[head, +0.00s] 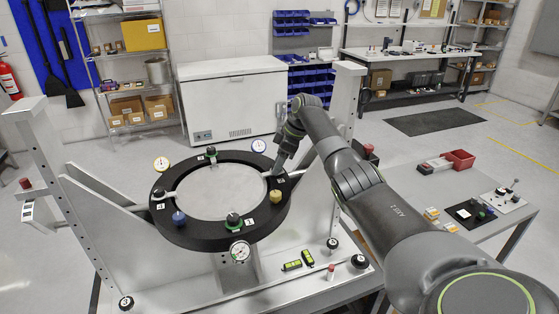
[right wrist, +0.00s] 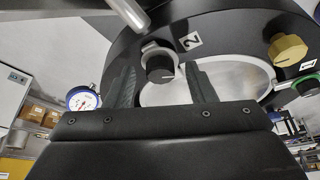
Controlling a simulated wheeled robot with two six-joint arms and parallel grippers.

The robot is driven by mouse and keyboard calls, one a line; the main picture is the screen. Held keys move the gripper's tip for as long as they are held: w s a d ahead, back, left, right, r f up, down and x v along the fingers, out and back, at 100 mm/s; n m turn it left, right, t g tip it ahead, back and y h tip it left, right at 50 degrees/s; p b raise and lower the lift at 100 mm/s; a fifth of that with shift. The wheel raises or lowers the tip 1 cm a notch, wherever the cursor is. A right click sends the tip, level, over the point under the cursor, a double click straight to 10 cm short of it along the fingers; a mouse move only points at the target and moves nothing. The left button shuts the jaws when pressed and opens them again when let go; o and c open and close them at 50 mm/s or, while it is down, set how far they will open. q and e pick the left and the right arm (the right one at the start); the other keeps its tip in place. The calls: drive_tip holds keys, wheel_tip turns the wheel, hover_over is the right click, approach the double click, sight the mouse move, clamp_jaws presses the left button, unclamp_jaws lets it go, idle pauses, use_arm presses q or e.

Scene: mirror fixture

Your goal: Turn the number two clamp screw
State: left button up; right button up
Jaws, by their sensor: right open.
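The number two clamp screw (right wrist: 160,66) is a black knob on a grey-white collar, beside a white "2" label (right wrist: 190,41) on the black ring (head: 196,238). In the right wrist view, my right gripper (right wrist: 160,76) is open, with one finger on each side of the knob; I cannot tell whether they touch it. In the head view, my right gripper (head: 275,171) points down at the right side of the ring and hides most of this screw. The round mirror (head: 222,190) lies inside the ring. My left gripper is not in view.
A yellow knob (head: 275,197), a blue knob (head: 179,218) and a green-collared screw (head: 233,219) sit around the ring. Dial gauges (head: 240,250) stand at its edge. A fixture post (head: 346,100) rises behind my right arm.

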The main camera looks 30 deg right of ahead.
drive_tip(key=shift+c, duration=0.4)
drive_tip(key=c, duration=0.9)
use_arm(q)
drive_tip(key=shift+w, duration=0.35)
use_arm(e)
drive_tip(key=shift+m, duration=0.3)
